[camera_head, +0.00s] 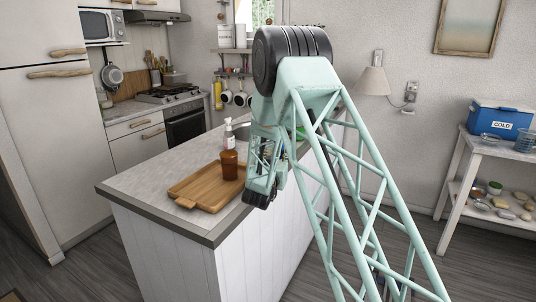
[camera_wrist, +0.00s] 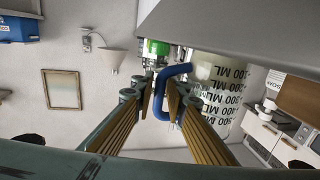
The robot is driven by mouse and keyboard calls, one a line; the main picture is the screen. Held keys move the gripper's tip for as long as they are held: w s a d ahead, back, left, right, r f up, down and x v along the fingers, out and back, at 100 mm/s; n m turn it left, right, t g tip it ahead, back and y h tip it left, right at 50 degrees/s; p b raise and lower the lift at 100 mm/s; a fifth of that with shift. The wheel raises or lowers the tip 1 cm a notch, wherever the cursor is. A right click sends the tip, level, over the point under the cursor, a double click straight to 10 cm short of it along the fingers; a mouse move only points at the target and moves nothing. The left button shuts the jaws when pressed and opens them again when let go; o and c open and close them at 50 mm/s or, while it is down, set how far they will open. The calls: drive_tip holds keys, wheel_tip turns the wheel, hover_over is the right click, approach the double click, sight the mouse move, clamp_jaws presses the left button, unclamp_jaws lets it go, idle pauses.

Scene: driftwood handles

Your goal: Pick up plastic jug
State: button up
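The plastic jug (camera_wrist: 222,88) shows in the wrist view as a pale, see-through body with black ML markings. It appears upside down there, under the grey counter edge. Its blue handle (camera_wrist: 160,106) lies between the two ridged fingers of my gripper (camera_wrist: 161,92), one finger on each side. The fingers look apart, with their inner faces showing; I cannot tell whether either touches the handle. In the head view I cannot make out the jug, and my arm covers part of the counter.
The counter (camera_head: 137,176) holds a wooden tray (camera_head: 191,200), a brown cup (camera_head: 229,164) and a white pump bottle (camera_head: 228,134). A green item (camera_wrist: 157,47) is close beside the jug. A side table on the right carries a blue cooler (camera_head: 500,118).

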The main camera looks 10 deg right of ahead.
drive_tip(key=shift+c, duration=0.2)
idle(0.3)
clamp_jaws()
drive_tip(key=shift+r, duration=0.45)
drive_tip(key=shift+r+p, duration=0.7)
drive_tip(key=shift+r, duration=0.8)
drive_tip(key=s+r+p, duration=0.1)
drive_tip(key=s+p, duration=0.1)
drive_tip(key=s, duration=1.3)
drive_tip(key=shift+s+a, duration=0.2)
drive_tip(key=shift+s, duration=0.1)
drive_tip(key=shift+s+r, duration=0.1)
drive_tip(key=shift+s, duration=0.05)
drive_tip(key=shift+d+f, duration=0.2)
drive_tip(key=shift+d, duration=0.05)
idle(0.7)
